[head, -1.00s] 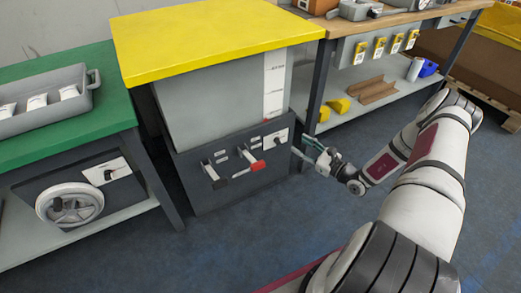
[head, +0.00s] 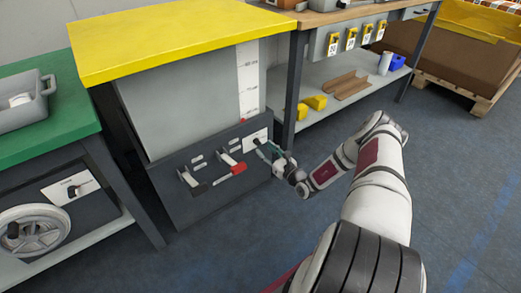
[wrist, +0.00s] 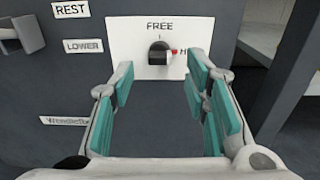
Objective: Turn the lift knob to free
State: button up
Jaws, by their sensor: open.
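The lift knob (wrist: 158,53) is a small black knob on a white plate (wrist: 120,42) in the wrist view. The plate reads FREE above the knob, and a label starting with H is partly visible at its right. A red mark on the knob's right side points toward the H. The white plate also shows on the dark panel in the head view (head: 255,135). My gripper (wrist: 160,92) is open, with teal pads left and right below the knob in the picture. The knob lies between and beyond the fingertips, apparently untouched. In the head view my gripper (head: 268,151) is close to the plate.
The yellow tabletop (head: 180,35) is above the panel. A table leg (head: 294,90) stands close to the right of the plate. Open blue floor (head: 460,190) lies at the right.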

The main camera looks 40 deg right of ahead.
aim_at(258, 143)
jog(key=shift+w+b, duration=0.65)
jog(key=shift+w, duration=1.45)
jog(key=shift+a, duration=0.1)
grip_shut()
